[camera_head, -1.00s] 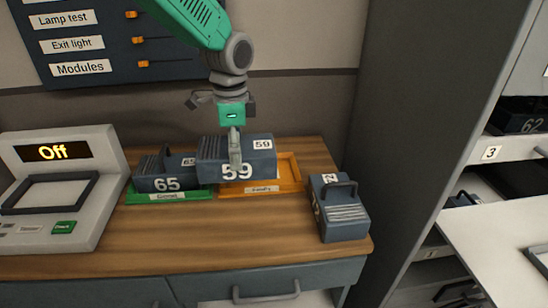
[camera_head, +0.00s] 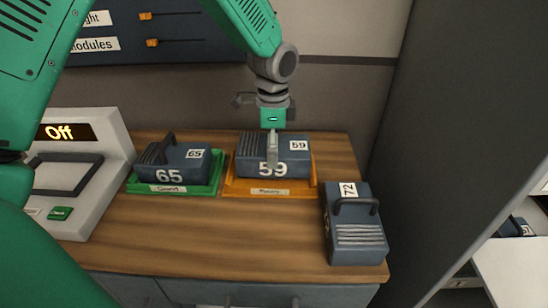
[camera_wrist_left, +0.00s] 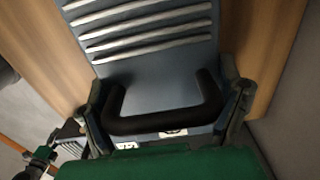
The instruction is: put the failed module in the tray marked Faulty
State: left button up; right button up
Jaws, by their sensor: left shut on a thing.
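Module 59 (camera_head: 259,166), a dark blue-grey box with vents and a black handle (camera_wrist_left: 165,120), is at the orange tray marked Faulty (camera_head: 231,190). It looks level and lines up with the tray; whether its base rests fully on the tray floor is hidden. My left gripper (camera_head: 272,158) is above it, shut on its handle; its fingers (camera_wrist_left: 168,112) show on both sides of the handle in the left wrist view. My right gripper is not in view.
Module 65 (camera_head: 185,163) sits in the green tray (camera_head: 215,186) to the left. Module 72 (camera_head: 352,228) stands on the wooden bench (camera_head: 200,225) near its right edge. A tester (camera_head: 100,150) reading Off stands at the left. The bench front middle is clear.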

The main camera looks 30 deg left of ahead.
pick_arm(q)
jog(key=f, duration=0.3)
jog(key=shift+a+f, duration=0.1)
jog(key=shift+a, duration=0.4)
jog(key=o, duration=1.5)
jog(key=shift+s+f, duration=0.1)
jog(key=shift+o, duration=0.2)
jog(key=shift+d, duration=0.15)
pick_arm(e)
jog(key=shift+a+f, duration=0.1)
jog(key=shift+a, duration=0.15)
pick_arm(q)
jog(key=shift+d, duration=0.1)
jog(key=shift+r, duration=0.6)
notch_tip(320, 180, up, 10)
jog(key=shift+r+p, duration=0.2)
jog(key=shift+p, duration=0.5)
jog(key=shift+r, duration=0.35)
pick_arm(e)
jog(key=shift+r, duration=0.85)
pick_arm(q)
jog(key=shift+f, duration=0.1)
